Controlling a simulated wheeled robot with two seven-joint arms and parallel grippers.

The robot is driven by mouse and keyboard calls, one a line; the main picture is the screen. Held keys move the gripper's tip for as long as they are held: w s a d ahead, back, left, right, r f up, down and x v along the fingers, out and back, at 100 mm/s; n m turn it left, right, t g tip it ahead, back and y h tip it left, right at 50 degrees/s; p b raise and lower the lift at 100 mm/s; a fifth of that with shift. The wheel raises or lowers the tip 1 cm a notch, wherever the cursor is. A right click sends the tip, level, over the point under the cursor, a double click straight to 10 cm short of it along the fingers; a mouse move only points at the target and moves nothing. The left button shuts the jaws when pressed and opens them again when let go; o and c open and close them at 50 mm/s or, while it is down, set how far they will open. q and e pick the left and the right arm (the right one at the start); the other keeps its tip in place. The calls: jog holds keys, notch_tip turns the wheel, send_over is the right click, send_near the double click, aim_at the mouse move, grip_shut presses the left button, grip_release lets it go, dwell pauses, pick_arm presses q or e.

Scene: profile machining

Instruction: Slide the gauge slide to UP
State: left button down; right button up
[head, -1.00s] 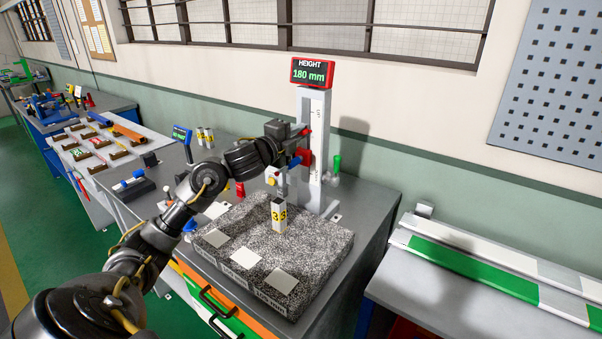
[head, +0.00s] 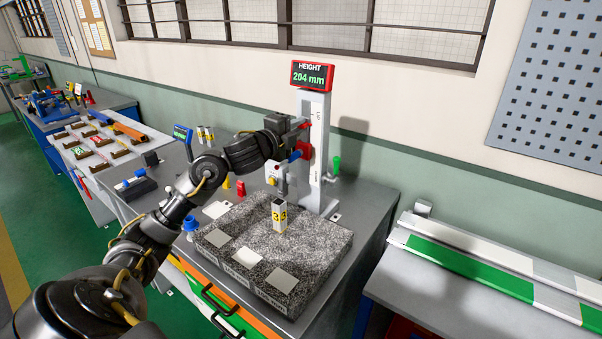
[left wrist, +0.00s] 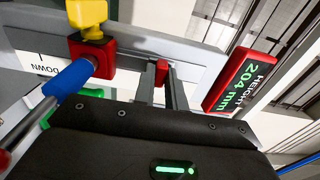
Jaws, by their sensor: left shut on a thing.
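The height gauge's light grey column (head: 318,150) stands at the back of the speckled granite plate. Its red gauge slide (head: 304,150), with a blue handle, sits partway up the column. My left gripper (head: 305,127) is at the column just above the red block. In the left wrist view its fingers (left wrist: 163,85) are shut on a small red tab on the column, beside the red block (left wrist: 92,60) with the blue handle and yellow part. A DOWN label (left wrist: 48,68) shows there; no UP label is readable. The display (head: 312,75) reads 204 mm. My right gripper is out of view.
A metal block with yellow markings (head: 279,216) stands on the granite plate (head: 325,240), below the slide. A bench with green and white rails (head: 470,262) is at the right.

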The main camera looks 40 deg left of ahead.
pick_arm(q)
jog(key=shift+r+p, duration=0.55)
jog(key=shift+r, duration=0.4)
jog(key=shift+r+p, duration=0.6)
jog(key=c, duration=1.2)
grip_release()
jog(key=shift+f, duration=0.15)
jog(key=shift+c, duration=0.2)
jog(key=s, duration=0.6)
jog(key=shift+d, duration=0.1)
